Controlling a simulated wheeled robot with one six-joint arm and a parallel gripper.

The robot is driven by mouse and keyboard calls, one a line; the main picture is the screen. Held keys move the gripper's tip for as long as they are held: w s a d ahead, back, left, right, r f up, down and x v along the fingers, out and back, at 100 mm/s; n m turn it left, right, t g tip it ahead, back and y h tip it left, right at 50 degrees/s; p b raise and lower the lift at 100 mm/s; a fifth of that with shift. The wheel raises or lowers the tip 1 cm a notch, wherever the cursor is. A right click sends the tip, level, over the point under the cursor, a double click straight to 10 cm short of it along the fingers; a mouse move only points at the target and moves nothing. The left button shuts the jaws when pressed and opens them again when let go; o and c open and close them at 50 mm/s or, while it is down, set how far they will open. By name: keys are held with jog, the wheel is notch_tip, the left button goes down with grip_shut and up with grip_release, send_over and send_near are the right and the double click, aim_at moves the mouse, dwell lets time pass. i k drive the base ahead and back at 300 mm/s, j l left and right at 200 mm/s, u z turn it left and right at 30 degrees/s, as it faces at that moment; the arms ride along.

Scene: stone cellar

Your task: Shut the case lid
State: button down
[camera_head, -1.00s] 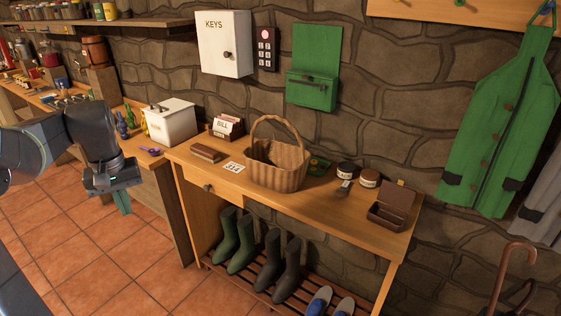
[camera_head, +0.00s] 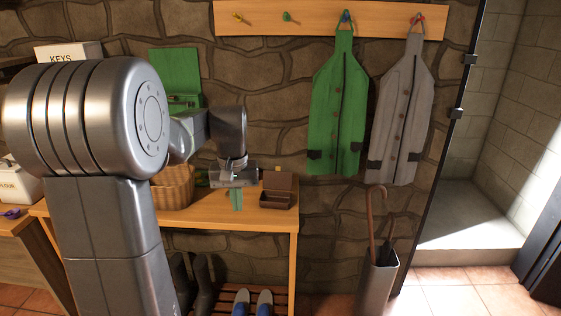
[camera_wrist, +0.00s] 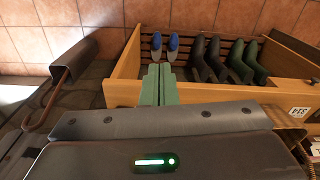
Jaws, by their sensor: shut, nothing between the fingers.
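The small brown case (camera_head: 275,200) stands at the right end of the wooden table. Its lid (camera_head: 279,181) is open and stands up at the back, towards the stone wall. My gripper (camera_head: 236,202) points down just left of the case in the head view, with its green fingers shut and empty. The shut fingers also show in the wrist view (camera_wrist: 158,86). I cannot make out the case in the wrist view.
A wicker basket (camera_head: 173,188) stands left of my gripper, partly behind my arm. Boots (camera_wrist: 209,58) and blue shoes (camera_wrist: 165,46) sit on the slatted rack below the table. An umbrella stand (camera_head: 377,282) is right of the table, below hanging aprons (camera_head: 338,110).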

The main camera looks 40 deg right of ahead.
aim_at(272, 180)
jog(key=i+l+z, duration=0.25)
jog(key=i+l, duration=0.3)
jog(key=i+l+z, duration=0.2)
jog(key=i+l, duration=0.25)
jog(key=i, duration=0.25)
